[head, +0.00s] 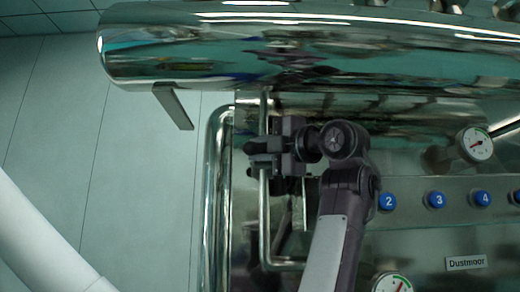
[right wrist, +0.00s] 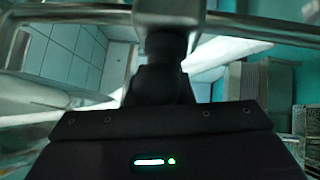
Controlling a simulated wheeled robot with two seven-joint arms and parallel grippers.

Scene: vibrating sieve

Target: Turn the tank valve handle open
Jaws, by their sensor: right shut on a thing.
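A bent, shiny metal bar handle (head: 264,230) runs up and down on the left part of the steel machine front. My right gripper (head: 262,156) is shut around the upper middle of this bar, its fingers pointing left in the head view. In the right wrist view the bar handle (right wrist: 255,26) crosses the top of the picture, and my right gripper's dark fingers (right wrist: 168,30) overlap it. The fingers hide the gripped stretch of the bar. My left gripper is not in view.
A large polished cylinder (head: 300,45) spans the top, above my right gripper. Blue numbered buttons (head: 437,200) and a round gauge (head: 475,144) sit on the panel to the right, beside my forearm. Pale tiled floor (head: 60,130) is open on the left.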

